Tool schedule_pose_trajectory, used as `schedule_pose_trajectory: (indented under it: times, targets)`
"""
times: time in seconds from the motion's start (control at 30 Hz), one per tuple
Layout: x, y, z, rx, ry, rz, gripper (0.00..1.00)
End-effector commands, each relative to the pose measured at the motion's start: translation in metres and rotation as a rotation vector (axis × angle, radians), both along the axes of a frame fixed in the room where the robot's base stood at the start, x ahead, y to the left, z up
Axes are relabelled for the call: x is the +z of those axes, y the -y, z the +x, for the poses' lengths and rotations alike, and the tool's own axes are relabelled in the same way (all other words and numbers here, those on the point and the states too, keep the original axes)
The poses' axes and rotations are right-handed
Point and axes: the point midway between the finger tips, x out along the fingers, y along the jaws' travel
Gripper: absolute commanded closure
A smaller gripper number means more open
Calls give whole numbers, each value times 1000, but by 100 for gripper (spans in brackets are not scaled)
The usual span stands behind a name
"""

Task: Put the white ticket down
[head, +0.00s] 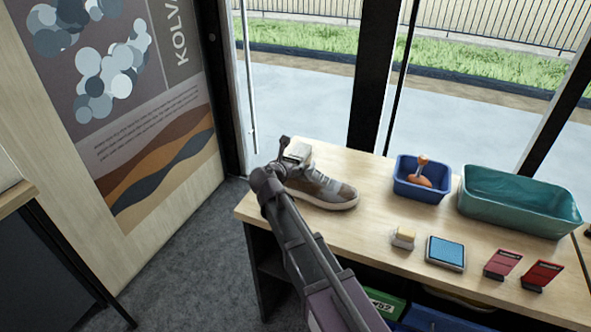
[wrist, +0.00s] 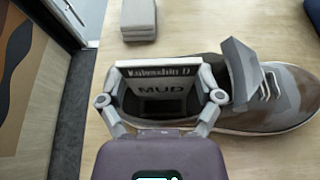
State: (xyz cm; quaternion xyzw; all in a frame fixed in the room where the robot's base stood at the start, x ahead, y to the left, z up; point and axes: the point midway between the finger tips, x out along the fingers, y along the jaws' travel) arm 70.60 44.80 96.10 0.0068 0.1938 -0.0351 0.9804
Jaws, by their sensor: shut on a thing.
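The white ticket (wrist: 158,70) shows in the wrist view with dark print, including the word "MUD". My gripper (wrist: 158,88) is shut on it, one finger at each side. The ticket is at the opening of a grey-brown sneaker (wrist: 290,98); I cannot tell whether it touches the shoe. In the head view my gripper (head: 272,170) is at the heel end of the sneaker (head: 327,190), near the left end of the table. The ticket cannot be made out there.
A grey stacked block (head: 298,152) lies behind the shoe.

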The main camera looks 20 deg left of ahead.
Motion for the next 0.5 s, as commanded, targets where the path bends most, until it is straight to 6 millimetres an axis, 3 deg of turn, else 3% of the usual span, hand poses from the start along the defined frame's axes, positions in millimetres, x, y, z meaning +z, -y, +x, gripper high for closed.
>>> schedule_pose_trajectory:
  times: [0.47,0.5]
  targets:
    - [-4,0,0,0,0,0,49]
    - [-4,0,0,0,0,0,10]
